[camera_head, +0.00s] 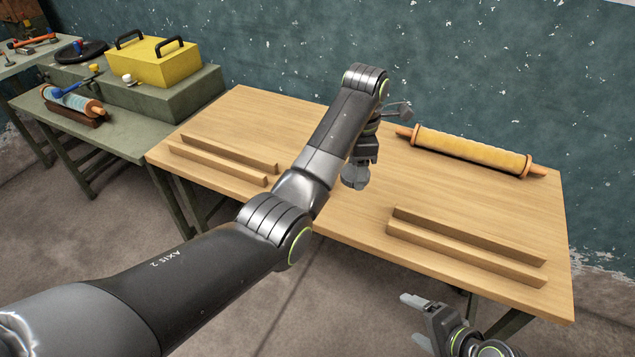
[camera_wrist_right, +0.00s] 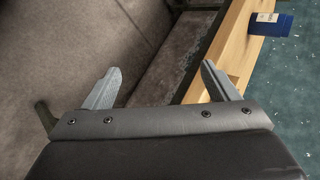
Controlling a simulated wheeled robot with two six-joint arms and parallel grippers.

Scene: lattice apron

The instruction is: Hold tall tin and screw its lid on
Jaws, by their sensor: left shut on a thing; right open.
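I cannot make out a tin or its lid for certain in either view. My left gripper (camera_head: 356,172) is over the middle of the table, partly hidden by its own arm. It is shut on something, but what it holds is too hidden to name. My right gripper (camera_head: 418,320) is low in the head view, in front of the table's front edge and apart from it. In the right wrist view my right gripper (camera_wrist_right: 160,88) has its two grey fingers spread, with nothing between them.
The wooden table (camera_head: 340,210) carries low rails at left and right (camera_head: 470,240), and a yellow roller (camera_head: 470,150) at the back. A green bench with a yellow toolbox (camera_head: 155,62) stands left.

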